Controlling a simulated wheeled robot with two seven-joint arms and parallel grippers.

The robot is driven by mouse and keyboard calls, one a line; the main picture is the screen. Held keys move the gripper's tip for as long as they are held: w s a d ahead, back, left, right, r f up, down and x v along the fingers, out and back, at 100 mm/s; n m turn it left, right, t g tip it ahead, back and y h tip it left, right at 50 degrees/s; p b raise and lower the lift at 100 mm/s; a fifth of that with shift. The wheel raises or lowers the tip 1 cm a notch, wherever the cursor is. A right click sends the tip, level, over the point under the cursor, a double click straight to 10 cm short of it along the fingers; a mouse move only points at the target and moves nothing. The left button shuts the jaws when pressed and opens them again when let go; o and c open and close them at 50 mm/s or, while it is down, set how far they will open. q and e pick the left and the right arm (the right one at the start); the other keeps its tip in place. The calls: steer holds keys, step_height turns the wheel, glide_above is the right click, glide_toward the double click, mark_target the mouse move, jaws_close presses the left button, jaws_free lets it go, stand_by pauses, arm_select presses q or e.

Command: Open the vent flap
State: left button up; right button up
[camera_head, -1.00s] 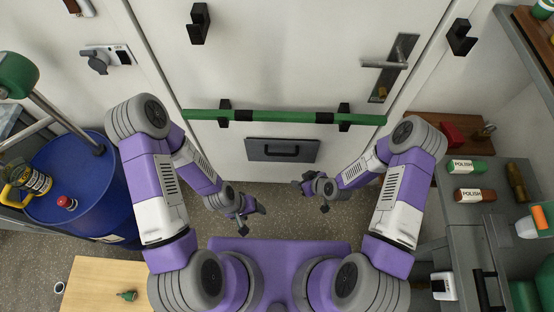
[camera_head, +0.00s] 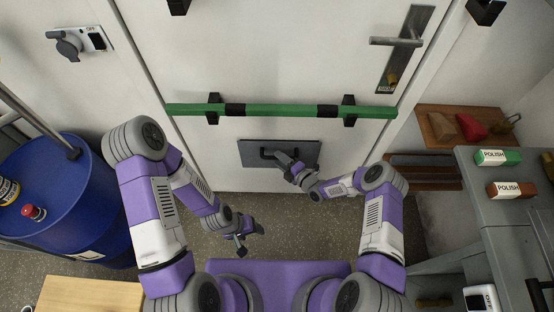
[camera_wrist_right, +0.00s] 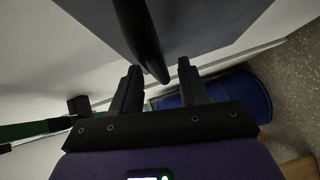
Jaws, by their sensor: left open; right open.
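The vent flap is a dark grey panel (camera_head: 306,150) low on the white door, and its face also shows in the right wrist view (camera_wrist_right: 200,25). It lies flat against the door in the head view. Its black handle (camera_head: 265,152) is a bar, partly hidden by my right gripper (camera_head: 285,162). In the right wrist view the handle (camera_wrist_right: 142,38) reaches down between the two open fingertips of my right gripper (camera_wrist_right: 158,67). I cannot tell whether they touch it. My left gripper (camera_head: 242,243) is open and empty, low in front of the door.
A green bar (camera_head: 280,111) crosses the door above the flap. A blue drum (camera_head: 60,190) stands at the left. A grey bench with polish boxes (camera_head: 498,157) is at the right. The floor before the door is clear.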

steer(key=shift+x, duration=1.1)
steer(key=shift+c, duration=0.2)
jaws_close()
